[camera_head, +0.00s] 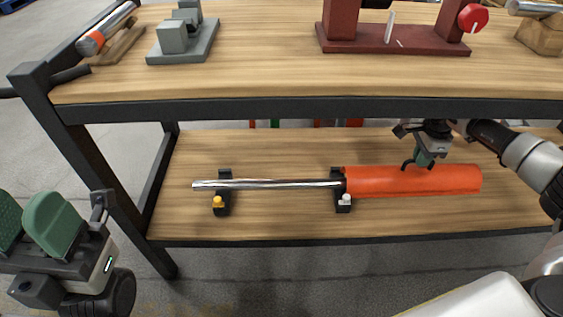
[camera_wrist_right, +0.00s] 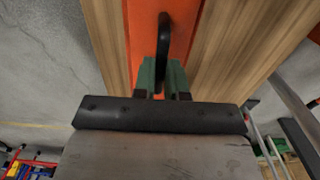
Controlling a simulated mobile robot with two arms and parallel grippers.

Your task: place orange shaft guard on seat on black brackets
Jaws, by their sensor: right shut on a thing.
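The orange shaft guard (camera_head: 440,182) lies lengthwise at the right of the lower shelf, its left end at the right black bracket. My right gripper (camera_head: 420,164) is shut on the guard's black handle; the handle (camera_wrist_right: 164,45) also shows in the right wrist view, between the green fingers (camera_wrist_right: 160,80). A silver shaft (camera_head: 270,184) rests across the left black bracket (camera_head: 224,190) and the right black bracket (camera_head: 338,186). One bracket has a yellow knob, the other a white one. My left gripper (camera_head: 30,222) is open and empty, left of the bench.
The upper shelf (camera_head: 270,80) overhangs the lower shelf (camera_head: 270,225). On top stand a grey block fixture (camera_head: 183,38), a dark red stand (camera_head: 390,40) and an orange-banded rod (camera_head: 105,30). A bench leg (camera_head: 95,170) stands near my left gripper.

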